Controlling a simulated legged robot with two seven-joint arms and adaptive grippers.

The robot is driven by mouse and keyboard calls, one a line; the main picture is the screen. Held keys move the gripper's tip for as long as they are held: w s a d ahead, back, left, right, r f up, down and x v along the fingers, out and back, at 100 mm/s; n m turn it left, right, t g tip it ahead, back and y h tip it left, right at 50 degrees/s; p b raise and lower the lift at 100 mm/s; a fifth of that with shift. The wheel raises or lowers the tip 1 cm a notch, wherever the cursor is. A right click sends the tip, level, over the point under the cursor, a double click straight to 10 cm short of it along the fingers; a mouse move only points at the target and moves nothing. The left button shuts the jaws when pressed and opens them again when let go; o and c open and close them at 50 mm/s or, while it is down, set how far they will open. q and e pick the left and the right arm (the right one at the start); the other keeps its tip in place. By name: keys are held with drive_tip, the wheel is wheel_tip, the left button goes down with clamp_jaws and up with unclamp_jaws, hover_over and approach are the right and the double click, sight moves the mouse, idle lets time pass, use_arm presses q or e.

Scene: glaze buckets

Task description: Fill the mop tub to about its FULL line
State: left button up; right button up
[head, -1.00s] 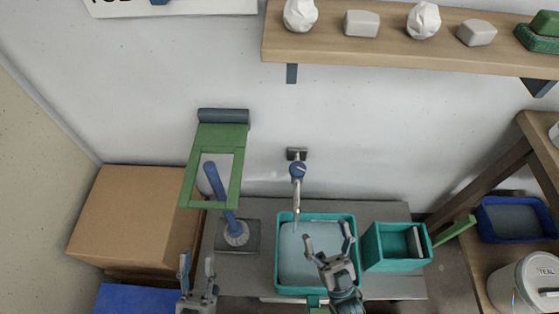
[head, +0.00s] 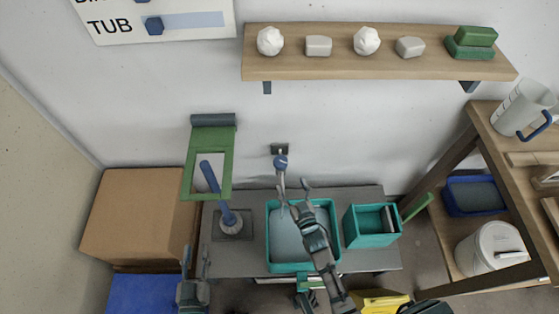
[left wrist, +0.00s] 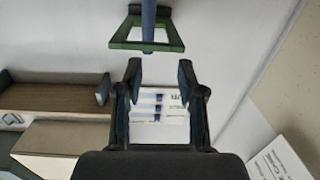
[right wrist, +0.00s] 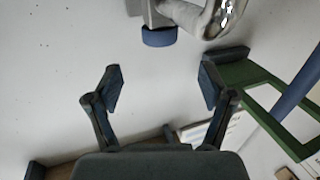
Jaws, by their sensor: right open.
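The teal tub (head: 272,255) stands on the grey bench below the wall tap (head: 281,163), with a grey-blue surface inside. I cannot make out a FULL line or whether water is running. My right gripper (head: 293,188) is open and empty above the tub's back part, close to the tap spout and partly covering the tub. In the right wrist view, the tap's blue ring (right wrist: 160,37) and chrome spout (right wrist: 212,18) lie beyond the open fingers (right wrist: 160,78). My left gripper (head: 196,250) is open and empty, left of the tub; its fingers also show in the left wrist view (left wrist: 160,75).
A blue-handled mop (head: 214,185) stands by a green frame (head: 226,170) on the left. A smaller teal bin (head: 365,240) is right of the tub. A wall board (head: 185,20) reads TUB. A shelf (head: 350,68) hangs above; a wooden rack (head: 490,140) stands right.

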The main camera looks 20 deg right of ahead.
sight(283, 167)
drive_tip(key=w+b, duration=0.2)
drive_tip(key=w, duration=0.8)
drive_tip(key=shift+w+a+f, duration=0.1)
drive_tip(key=shift+a, duration=0.05)
drive_tip(key=shift+w, duration=0.45)
use_arm(q)
wheel_tip(283, 167, up, 7)
drive_tip(key=s+t+h, duration=0.1)
drive_tip(key=t, duration=0.4)
drive_tip(key=shift+d+f+t, duration=0.2)
drive_tip(key=shift+d+t, duration=0.05)
drive_tip(key=shift+t, duration=0.15)
use_arm(e)
drive_tip(key=c, duration=1.2)
drive_tip(key=shift+r, duration=0.25)
